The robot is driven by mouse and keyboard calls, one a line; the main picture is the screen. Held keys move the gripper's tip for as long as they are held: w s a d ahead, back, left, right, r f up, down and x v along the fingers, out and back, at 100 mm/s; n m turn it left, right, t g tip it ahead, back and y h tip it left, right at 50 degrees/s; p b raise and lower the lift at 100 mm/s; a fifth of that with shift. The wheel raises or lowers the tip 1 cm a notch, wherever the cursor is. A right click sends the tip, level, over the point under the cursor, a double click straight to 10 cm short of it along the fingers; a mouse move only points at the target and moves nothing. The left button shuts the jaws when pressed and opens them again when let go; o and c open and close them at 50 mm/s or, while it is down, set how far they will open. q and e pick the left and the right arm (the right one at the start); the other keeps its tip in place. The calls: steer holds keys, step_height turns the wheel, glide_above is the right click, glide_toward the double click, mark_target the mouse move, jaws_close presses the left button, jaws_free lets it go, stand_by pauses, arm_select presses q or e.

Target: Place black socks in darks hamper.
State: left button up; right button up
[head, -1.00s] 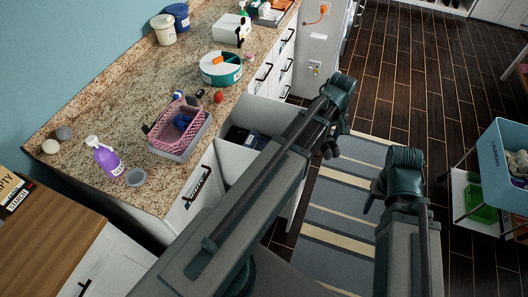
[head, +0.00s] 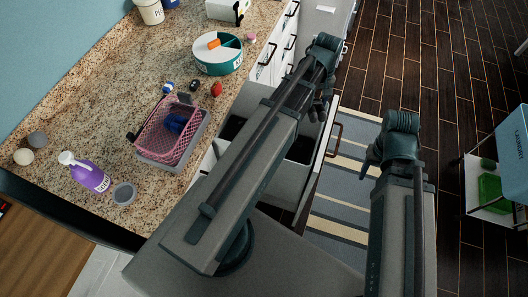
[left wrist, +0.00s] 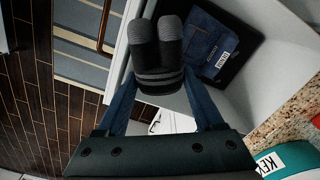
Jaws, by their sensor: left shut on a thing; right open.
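My left gripper (left wrist: 158,78) is shut on the black socks (left wrist: 158,45), a dark pair with grey ends, seen close in the left wrist view. The socks are held over the edge of an open white drawer (left wrist: 255,25). In the head view my left gripper (head: 318,108) is at the drawer's far right side; my arm hides part of the drawer (head: 322,150). My right gripper (head: 370,160) is open and empty over the striped rug.
The granite counter (head: 110,110) holds a pink basket (head: 172,130), a purple spray bottle (head: 85,174), a teal round caddy (head: 218,55) and small items. A blue laundry bin (head: 514,145) stands on a rack at right. The striped rug (head: 340,215) is clear.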

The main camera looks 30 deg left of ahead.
arm_select(q)
steer(key=s+a+f+m+b, duration=0.1)
steer(key=a+f+m+b, duration=0.2)
steer(key=a+f+b, duration=0.2)
steer(key=a+f+m+b, duration=0.2)
steer(key=a+f+b, duration=0.4)
steer(key=f+b, duration=0.4)
step_height(320, 180, down, 3)
steer(key=shift+s+f+m+b, duration=0.1)
steer(key=shift+s+m+b, duration=0.25)
steer(key=shift+m, duration=0.05)
step_height(320, 180, down, 6)
steer(key=b, duration=0.6)
steer(key=shift+d+f, duration=0.1)
step_height(320, 180, down, 4)
steer(key=b, duration=0.4)
steer(key=shift+r, duration=0.2)
steer(key=shift+f+b, duration=0.35)
steer(key=shift+f, duration=0.1)
steer(key=o, duration=1.4)
